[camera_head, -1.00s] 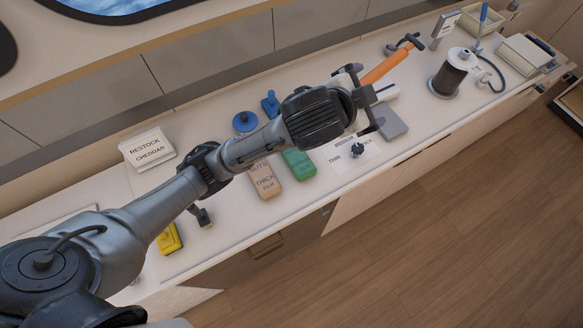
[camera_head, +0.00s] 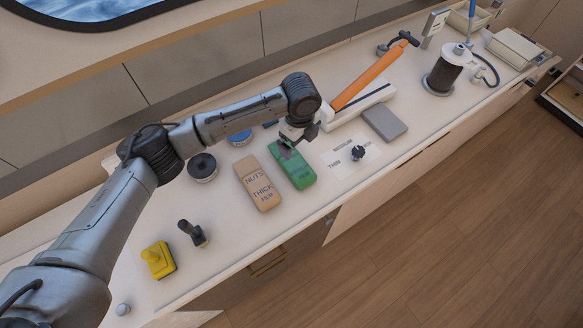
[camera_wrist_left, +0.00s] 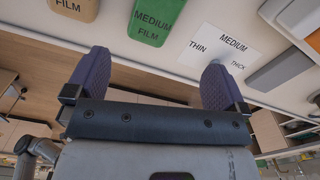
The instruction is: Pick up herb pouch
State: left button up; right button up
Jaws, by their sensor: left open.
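The herb pouch appears to be the green pouch (camera_head: 301,178), lying flat on the counter; its upper label is partly hidden by my gripper in the head view. In the left wrist view, the green pouch (camera_wrist_left: 157,16) reads MEDIUM FILM and is cut off by the top edge. My left gripper (camera_head: 298,142) is above the pouch's far end. In the wrist view, the gripper's two purple fingers (camera_wrist_left: 155,75) are spread wide with nothing between them, and the pouch lies beyond them. My right gripper is in neither view.
A tan NUTS pouch (camera_head: 258,185) lies close left of the green one. A card with a black knob (camera_head: 358,153) and a grey block (camera_head: 384,123) lie to the right. A white device with an orange handle (camera_head: 372,77) stands behind. Yellow (camera_head: 158,260) and black stamps are front left.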

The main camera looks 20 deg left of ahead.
aim_at(297, 166)
pick_arm(q)
notch_tip(297, 166, down, 10)
jog(key=m, duration=0.2)
jog(key=shift+s+r+m, duration=0.1)
jog(key=shift+r+m, duration=0.15)
jog(key=shift+m, duration=0.05)
notch_tip(297, 166, down, 4)
jog(key=shift+s+r, duration=0.1)
jog(key=shift+f, duration=0.25)
jog(key=c, duration=0.9)
jog(key=shift+c, duration=0.5)
